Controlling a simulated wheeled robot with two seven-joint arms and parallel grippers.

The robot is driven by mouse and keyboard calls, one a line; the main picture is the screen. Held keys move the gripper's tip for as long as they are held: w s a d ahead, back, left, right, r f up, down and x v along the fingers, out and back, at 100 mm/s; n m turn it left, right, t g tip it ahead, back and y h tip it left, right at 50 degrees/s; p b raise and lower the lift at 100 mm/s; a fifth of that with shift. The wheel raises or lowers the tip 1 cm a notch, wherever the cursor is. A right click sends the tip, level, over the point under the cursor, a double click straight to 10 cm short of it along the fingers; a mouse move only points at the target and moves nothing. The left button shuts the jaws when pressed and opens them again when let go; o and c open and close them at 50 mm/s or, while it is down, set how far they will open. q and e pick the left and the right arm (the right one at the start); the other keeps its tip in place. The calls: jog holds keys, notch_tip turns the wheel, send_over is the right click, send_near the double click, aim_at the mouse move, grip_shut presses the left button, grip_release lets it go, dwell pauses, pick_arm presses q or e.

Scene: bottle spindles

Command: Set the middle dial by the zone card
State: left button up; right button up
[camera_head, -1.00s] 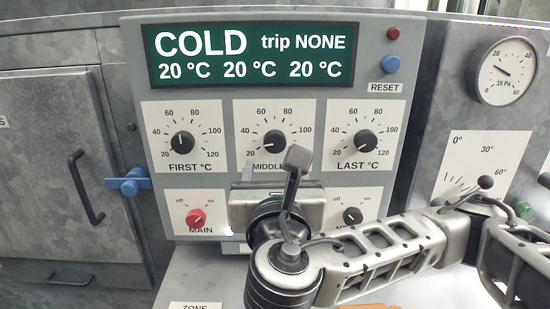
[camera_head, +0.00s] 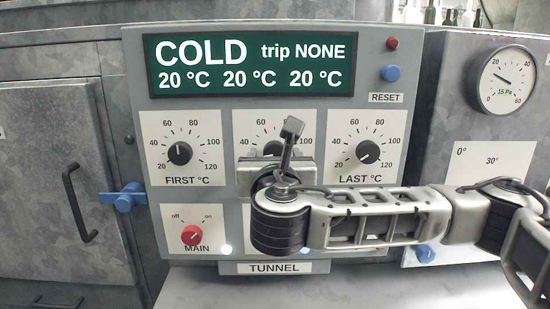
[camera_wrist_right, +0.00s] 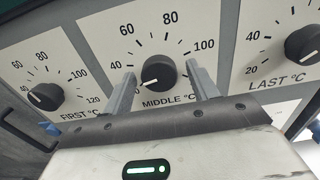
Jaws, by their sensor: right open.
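The middle dial is a black knob (camera_wrist_right: 159,73) on a white scale plate; its white mark points lower left, towards the low end. In the head view its plate (camera_head: 245,125) is partly covered by my right gripper (camera_head: 276,172). In the right wrist view my right gripper (camera_wrist_right: 162,70) is open, with one finger on each side of the middle knob; I cannot tell whether they touch it. The display (camera_head: 250,65) reads COLD, trip NONE and 20 °C three times. The zone card is not in view. My left gripper is not in view.
The first dial (camera_head: 179,153) and last dial (camera_head: 367,152) flank the middle one. The red main knob (camera_head: 192,235) is below left. A blue reset button (camera_head: 390,73) and a pressure gauge (camera_head: 506,80) are at the right. A blue latch (camera_head: 124,197) is at the left.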

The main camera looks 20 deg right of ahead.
jog(key=c, duration=1)
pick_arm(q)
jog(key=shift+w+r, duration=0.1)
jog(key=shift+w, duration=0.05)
pick_arm(e)
jog(key=shift+f, duration=0.1)
pick_arm(q)
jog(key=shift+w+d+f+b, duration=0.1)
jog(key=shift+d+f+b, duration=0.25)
jog(key=shift+b, duration=1)
pick_arm(e)
jog(key=shift+a+m, duration=0.1)
jog(key=shift+m, duration=7.3)
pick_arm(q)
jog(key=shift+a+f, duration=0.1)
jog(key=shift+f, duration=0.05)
